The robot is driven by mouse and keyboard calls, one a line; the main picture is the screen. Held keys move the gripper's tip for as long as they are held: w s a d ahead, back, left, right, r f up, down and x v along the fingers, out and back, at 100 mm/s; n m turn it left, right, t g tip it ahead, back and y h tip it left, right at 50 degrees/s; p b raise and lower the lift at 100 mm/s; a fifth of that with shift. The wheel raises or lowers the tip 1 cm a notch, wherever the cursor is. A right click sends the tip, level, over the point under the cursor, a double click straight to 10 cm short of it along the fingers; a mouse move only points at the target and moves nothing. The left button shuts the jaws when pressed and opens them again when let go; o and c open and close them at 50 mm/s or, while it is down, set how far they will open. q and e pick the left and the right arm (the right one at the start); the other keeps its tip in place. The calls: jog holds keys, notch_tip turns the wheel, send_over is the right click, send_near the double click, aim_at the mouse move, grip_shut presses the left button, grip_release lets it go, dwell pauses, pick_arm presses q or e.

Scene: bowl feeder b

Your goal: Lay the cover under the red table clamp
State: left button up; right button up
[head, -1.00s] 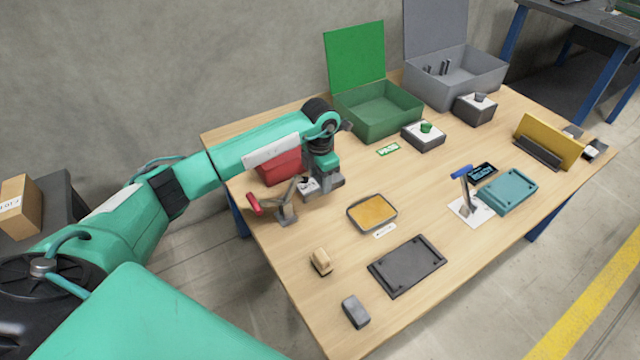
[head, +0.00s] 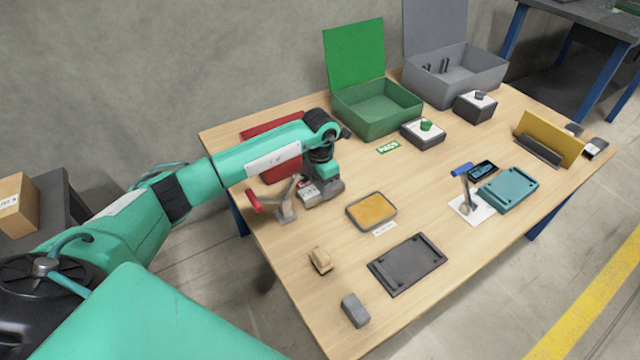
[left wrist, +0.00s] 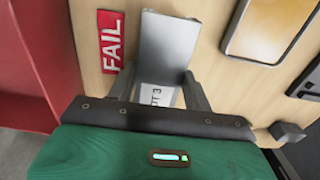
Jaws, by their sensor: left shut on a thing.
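My left gripper (head: 318,199) is low over the table's left end, just right of the red-handled table clamp (head: 286,212). In the left wrist view my left gripper (left wrist: 160,88) is shut on a flat grey piece, which I take for the cover (left wrist: 168,38). A white label reading "OT 3" shows between the fingers. In the head view the gripper mostly hides this piece. I cannot tell whether it touches the table. The clamp's red handle sticks out to the left. My right gripper is not in view.
A red bin (head: 283,171) stands behind my left arm, with a red FAIL label (left wrist: 110,41) near the gripper. An orange-filled tray (head: 372,210), dark plate (head: 407,265), tan block (head: 320,260) and grey block (head: 355,310) lie nearby. A blue-handled clamp (head: 466,190) stands farther right.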

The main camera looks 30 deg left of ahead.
aim_at(319, 187)
pick_arm(q)
jog(key=shift+s+f, duration=0.2)
jog(key=shift+f, duration=0.15)
jog(key=o, duration=1)
jog(key=shift+o, duration=0.9)
jog(key=shift+s+f, duration=0.1)
jog(key=shift+f, duration=0.05)
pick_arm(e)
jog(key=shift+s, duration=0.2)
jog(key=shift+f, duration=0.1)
pick_arm(q)
jog(key=shift+r+p, duration=0.35)
jog(key=shift+r, duration=0.1)
jog(key=shift+a+r, duration=0.1)
jog(key=shift+r, duration=0.5)
notch_tip(319, 187, up, 12)
jog(key=shift+f+p, duration=0.15)
jog(key=shift+p, duration=0.25)
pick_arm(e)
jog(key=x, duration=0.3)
